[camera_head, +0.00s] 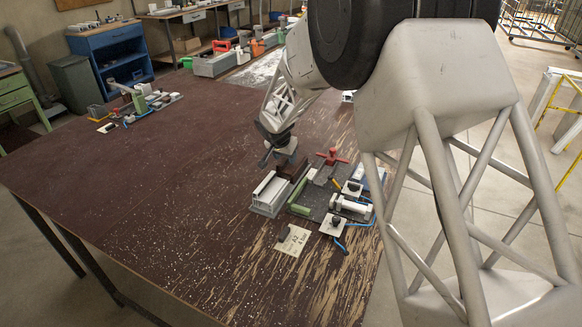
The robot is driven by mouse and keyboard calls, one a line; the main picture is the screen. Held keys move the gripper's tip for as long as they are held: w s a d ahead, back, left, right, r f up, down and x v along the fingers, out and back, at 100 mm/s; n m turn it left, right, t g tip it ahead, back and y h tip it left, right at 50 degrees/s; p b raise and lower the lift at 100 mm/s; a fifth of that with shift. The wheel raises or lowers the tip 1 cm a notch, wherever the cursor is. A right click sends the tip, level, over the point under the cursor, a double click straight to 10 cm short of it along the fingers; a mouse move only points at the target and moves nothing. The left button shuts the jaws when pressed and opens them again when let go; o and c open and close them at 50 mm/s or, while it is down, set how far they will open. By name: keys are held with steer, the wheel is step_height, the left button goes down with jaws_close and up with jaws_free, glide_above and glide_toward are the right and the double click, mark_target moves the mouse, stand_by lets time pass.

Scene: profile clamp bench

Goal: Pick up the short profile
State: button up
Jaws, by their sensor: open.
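A pale grey, ribbed metal block (268,197), which looks like profile stock or its holder, stands on the brown table at the left side of a clamp fixture (318,196). I cannot tell for sure which piece is the short profile; part of this area is hidden by my arm's end. My gripper (275,158) points down just above and behind the ribbed block. It is open, its dark fingers small in the picture, and I see nothing between them. A dark brown block (293,168) sits just beside and below the gripper.
The fixture carries a red handle (332,156), a green bar (300,209), white clamps and blue hoses. A labelled card (293,240) lies in front. A second fixture (145,101) stands at the far left. Bins and boxes stand at the back.

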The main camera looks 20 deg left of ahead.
steer(key=shift+c, duration=0.3)
jaws_close()
stand_by(0.3)
step_height(320, 180, up, 10)
stand_by(0.6)
steer(key=shift+s+d, duration=0.1)
stand_by(0.5)
steer(key=s+d+f, duration=0.2)
steer(key=s+d, duration=0.8)
steer(key=d, duration=0.2)
steer(key=shift+w+a+f, duration=0.1)
